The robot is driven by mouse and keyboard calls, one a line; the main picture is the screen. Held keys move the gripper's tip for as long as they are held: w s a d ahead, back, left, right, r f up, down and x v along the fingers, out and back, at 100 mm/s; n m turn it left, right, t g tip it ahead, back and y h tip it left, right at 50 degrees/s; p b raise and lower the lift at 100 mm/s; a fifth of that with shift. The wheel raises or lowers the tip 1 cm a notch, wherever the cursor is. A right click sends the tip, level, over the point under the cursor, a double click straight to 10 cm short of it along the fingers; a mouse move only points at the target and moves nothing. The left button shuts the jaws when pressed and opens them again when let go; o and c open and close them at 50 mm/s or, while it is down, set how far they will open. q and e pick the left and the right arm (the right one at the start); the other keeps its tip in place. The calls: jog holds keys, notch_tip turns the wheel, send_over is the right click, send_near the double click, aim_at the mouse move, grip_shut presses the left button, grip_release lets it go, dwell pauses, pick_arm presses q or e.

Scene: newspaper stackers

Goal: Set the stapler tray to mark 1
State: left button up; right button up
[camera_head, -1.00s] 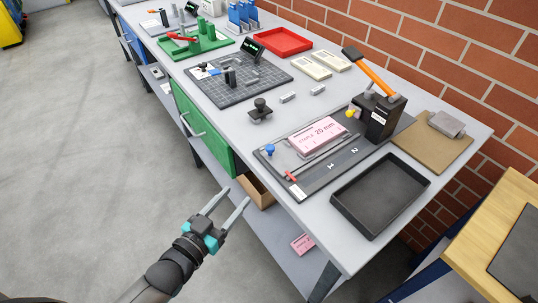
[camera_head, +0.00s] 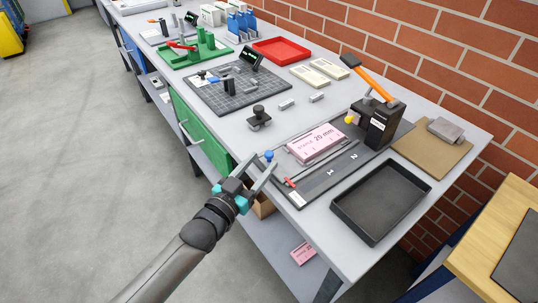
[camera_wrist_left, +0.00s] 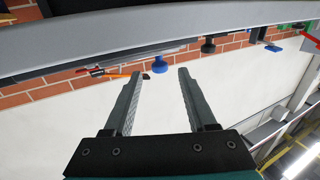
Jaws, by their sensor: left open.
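The stapler tray (camera_head: 328,158) holds a pink "20 mm" pack (camera_head: 316,142) on a dark base (camera_head: 318,188). A blue knob (camera_head: 269,155) stands at its left end, and a red pointer (camera_head: 289,182) lies left of mark 1 (camera_head: 331,171); mark 2 (camera_head: 354,156) is further right. The stapler (camera_head: 377,124) with its orange handle stands at the base's far end. My left gripper (camera_head: 265,161) is open and empty, its tips close to the blue knob. In the left wrist view the blue knob (camera_wrist_left: 159,64) shows beyond and between the fingertips; contact cannot be told.
A black empty tray (camera_head: 380,237) lies at the bench's near right. A clipboard (camera_head: 415,155) lies behind it. A dark gridded mat (camera_head: 235,98), a black knobbed piece (camera_head: 259,117) and a red tray (camera_head: 282,50) are further back. A brick wall (camera_head: 440,80) bounds the bench.

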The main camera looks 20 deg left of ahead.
aim_at(267, 157)
pick_arm(q)
jog(key=shift+b+x, duration=0.35)
jog(key=shift+x, duration=1.95)
grip_shut()
